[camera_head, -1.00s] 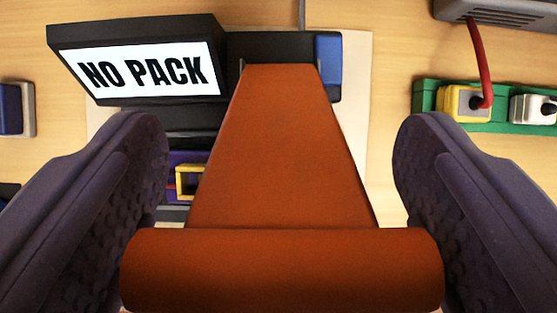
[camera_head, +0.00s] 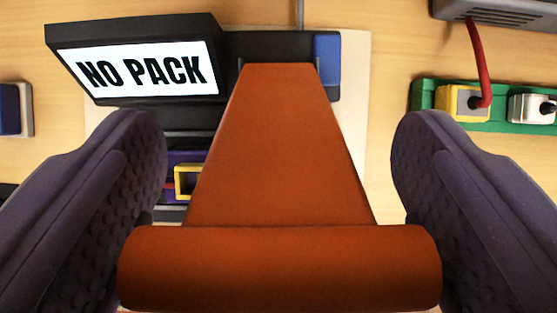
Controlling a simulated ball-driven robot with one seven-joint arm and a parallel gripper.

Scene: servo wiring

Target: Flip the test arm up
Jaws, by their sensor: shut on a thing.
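The orange-brown test arm (camera_head: 280,150) fills the middle of the view. Its far narrow end meets a black mount, and it widens toward me to a thick round crossbar (camera_head: 280,268) at the bottom. My gripper (camera_head: 279,200) has its two dark purple fingers on either side of the arm, shut on the crossbar's ends. The finger faces beside the narrower plate stand apart from it. A black box with a white "NO PACK" display (camera_head: 140,68) sits behind the arm on the left. The arm hides part of the station behind it.
A green block (camera_head: 425,95) at right carries a yellow connector (camera_head: 462,103) with a red cable and a white connector (camera_head: 531,108). A grey unit (camera_head: 500,12) is at top right. A blue part (camera_head: 326,60) stands beside the mount. A yellow-framed socket (camera_head: 188,182) shows at left.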

